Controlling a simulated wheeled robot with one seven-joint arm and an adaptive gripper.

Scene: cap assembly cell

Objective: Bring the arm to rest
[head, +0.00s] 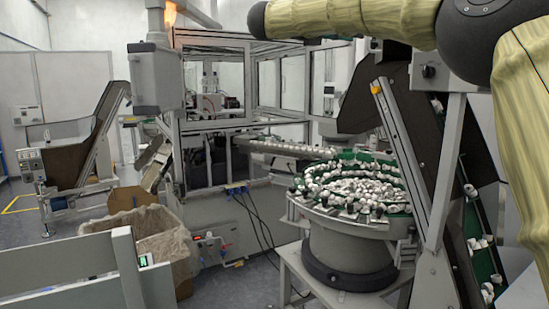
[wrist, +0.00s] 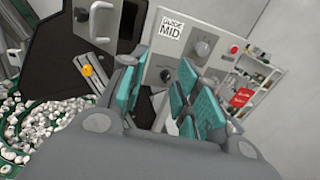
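My arm crosses the top right of the head view in a tan cover with black joints; its gripper is outside that view. In the wrist view my gripper (wrist: 160,97) shows its teal-padded fingers spread apart with nothing between them. Behind the fingers is a light grey panel (wrist: 208,38) with a label that seems to read "GUIDE MID", a dark knob and a red button. The gripper appears apart from the panel, though the distance is hard to tell.
A round bowl feeder (head: 345,228) full of white caps stands right of centre, beside an inclined conveyor (head: 400,150). A glazed machine frame (head: 245,90) is behind. A lined carton (head: 165,240) and grey barrier (head: 85,270) are at left. Shelves (wrist: 250,85) show in the wrist view.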

